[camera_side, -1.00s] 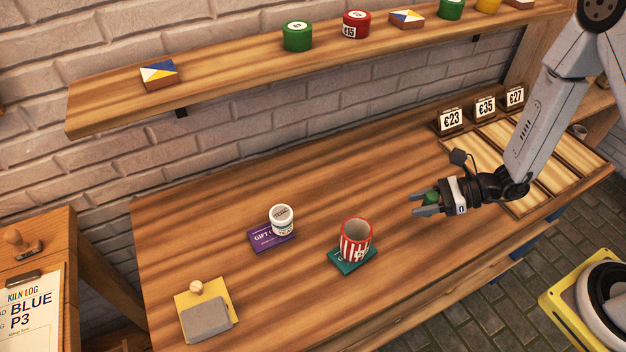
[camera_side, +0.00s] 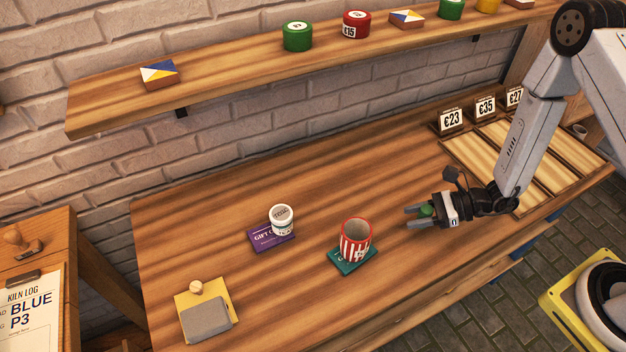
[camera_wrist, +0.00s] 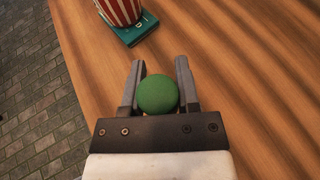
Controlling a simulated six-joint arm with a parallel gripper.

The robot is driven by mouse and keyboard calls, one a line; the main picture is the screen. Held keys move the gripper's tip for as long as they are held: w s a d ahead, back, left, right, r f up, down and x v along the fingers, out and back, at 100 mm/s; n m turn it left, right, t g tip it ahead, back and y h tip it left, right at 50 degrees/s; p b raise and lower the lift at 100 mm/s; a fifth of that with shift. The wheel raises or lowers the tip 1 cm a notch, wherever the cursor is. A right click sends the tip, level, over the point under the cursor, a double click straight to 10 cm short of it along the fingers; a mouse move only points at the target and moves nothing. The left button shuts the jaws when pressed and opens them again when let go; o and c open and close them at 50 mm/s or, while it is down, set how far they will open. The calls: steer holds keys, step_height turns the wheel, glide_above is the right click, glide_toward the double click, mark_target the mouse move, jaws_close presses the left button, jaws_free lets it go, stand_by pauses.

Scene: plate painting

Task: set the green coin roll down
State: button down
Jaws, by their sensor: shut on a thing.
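The green coin roll (camera_side: 426,211) is between the fingers of my gripper (camera_side: 414,217), right of the striped cup. In the wrist view the green coin roll (camera_wrist: 158,94) shows its round green top, set deep between the two fingers of my gripper (camera_wrist: 160,72). My gripper is shut on it. The gripper is low over the right part of the wooden table (camera_side: 330,180). I cannot tell whether the roll's underside touches the table, as it is hidden.
A red-and-white striped cup (camera_side: 356,240) stands on a teal card (camera_side: 341,262) to the left. A white jar (camera_side: 281,219) stands on a purple gift card (camera_side: 262,240). Price signs (camera_side: 451,121) and a wooden tray (camera_side: 470,163) are behind. Bare table surrounds the gripper.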

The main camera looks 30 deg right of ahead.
mark_target(409, 234)
steer(key=shift+f, duration=1.75)
steer(key=shift+f, duration=0.1)
steer(key=shift+c, duration=1.7)
jaws_free()
steer(key=shift+v, duration=6.05)
steer(key=shift+a+r, duration=0.1)
steer(key=shift+r, duration=0.15)
